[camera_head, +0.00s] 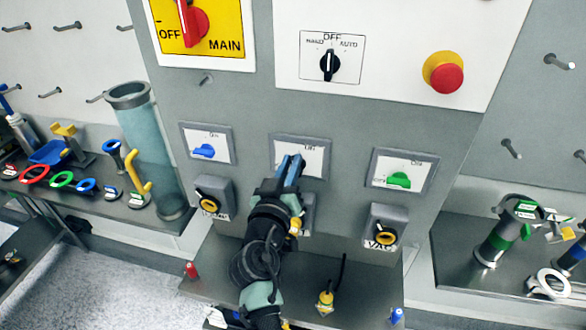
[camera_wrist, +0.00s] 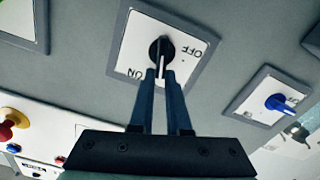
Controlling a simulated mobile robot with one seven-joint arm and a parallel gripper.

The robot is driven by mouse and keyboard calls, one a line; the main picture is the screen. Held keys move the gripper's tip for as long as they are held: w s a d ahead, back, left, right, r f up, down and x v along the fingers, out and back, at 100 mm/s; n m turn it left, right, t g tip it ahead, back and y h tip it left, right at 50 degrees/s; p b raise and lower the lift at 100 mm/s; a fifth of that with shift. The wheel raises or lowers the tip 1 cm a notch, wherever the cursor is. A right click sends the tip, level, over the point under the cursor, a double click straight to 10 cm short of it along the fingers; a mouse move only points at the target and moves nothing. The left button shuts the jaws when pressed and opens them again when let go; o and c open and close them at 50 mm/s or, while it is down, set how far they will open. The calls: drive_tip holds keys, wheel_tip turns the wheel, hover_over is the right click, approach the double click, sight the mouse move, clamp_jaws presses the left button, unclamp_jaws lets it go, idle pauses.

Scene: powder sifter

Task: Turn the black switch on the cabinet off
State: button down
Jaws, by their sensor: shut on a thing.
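The black switch (camera_wrist: 155,48) with a white pointer line sits on a white plate (camera_wrist: 190,28) in the wrist view. The plate reads OFF at one side and ON at the other, both upside down in this view. The pointer's lower end lies between my fingertips. In the head view my gripper (camera_head: 291,164) reaches the middle plate (camera_head: 316,160) on the grey cabinet (camera_head: 255,105), and my fingers hide the switch there. My gripper (camera_wrist: 161,76) is shut on the switch's handle, one finger on each side.
A blue switch (camera_head: 204,151) is left of the middle plate and a green switch (camera_head: 399,180) is right. A red main switch (camera_head: 195,22), a hand-off-auto selector (camera_head: 328,65) and an emergency button (camera_head: 444,74) are above. A shelf with small items (camera_head: 325,300) is below.

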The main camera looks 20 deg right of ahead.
drive_tip(key=shift+w+a+f+n+b, duration=0.15)
drive_tip(key=shift+a+f+n+b, duration=0.2)
drive_tip(key=shift+n, duration=2.1)
drive_tip(key=shift+w+a+f+n+b, duration=0.25)
drive_tip(key=shift+f+n, duration=0.25)
drive_tip(key=shift+n, duration=1.9)
drive_tip(key=shift+w+a+f+n+b, duration=0.15)
drive_tip(key=shift+f+n+b, duration=0.3)
drive_tip(key=shift+n, duration=2)
drive_tip(key=c, duration=0.9)
unclamp_jaws()
drive_tip(key=shift+s+a, duration=0.1)
drive_tip(key=shift+s, duration=0.05)
drive_tip(key=b+v, duration=0.3)
drive_tip(key=v, duration=0.9)
drive_tip(key=shift+s+a, duration=0.2)
drive_tip(key=shift+s, duration=0.1)
